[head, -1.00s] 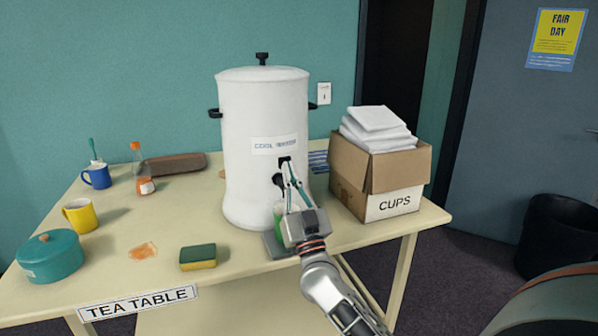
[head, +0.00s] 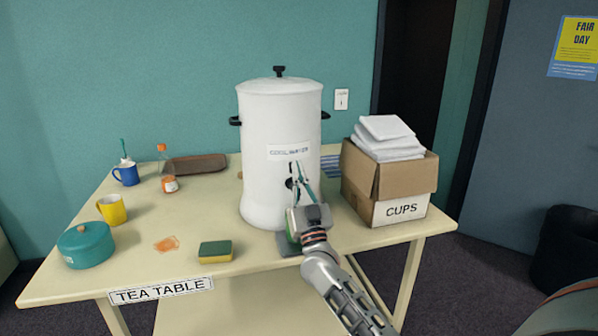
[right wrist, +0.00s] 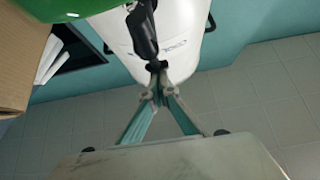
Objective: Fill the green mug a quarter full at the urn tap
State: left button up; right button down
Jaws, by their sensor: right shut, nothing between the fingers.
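The white urn (head: 262,120), with a label that seems to read "COOL WATER", stands on the tea table. Its black tap (head: 290,183) faces front; in the right wrist view the tap (right wrist: 143,30) reaches down close to my fingertips. The green mug (head: 291,224) is below the tap, mostly hidden behind my right gripper; a green rounded piece, likely the mug (right wrist: 65,8), shows at top left of the wrist view. My right gripper (head: 297,166) is shut and empty, its tips at the tap. Whether they touch it, and the water level, I cannot tell. My left gripper is out of view.
A "CUPS" box (head: 398,185) stands close on the right. A sponge (head: 215,251), teal pot (head: 85,247), yellow mug (head: 112,210), blue mug (head: 126,174) and bottle (head: 168,183) are left.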

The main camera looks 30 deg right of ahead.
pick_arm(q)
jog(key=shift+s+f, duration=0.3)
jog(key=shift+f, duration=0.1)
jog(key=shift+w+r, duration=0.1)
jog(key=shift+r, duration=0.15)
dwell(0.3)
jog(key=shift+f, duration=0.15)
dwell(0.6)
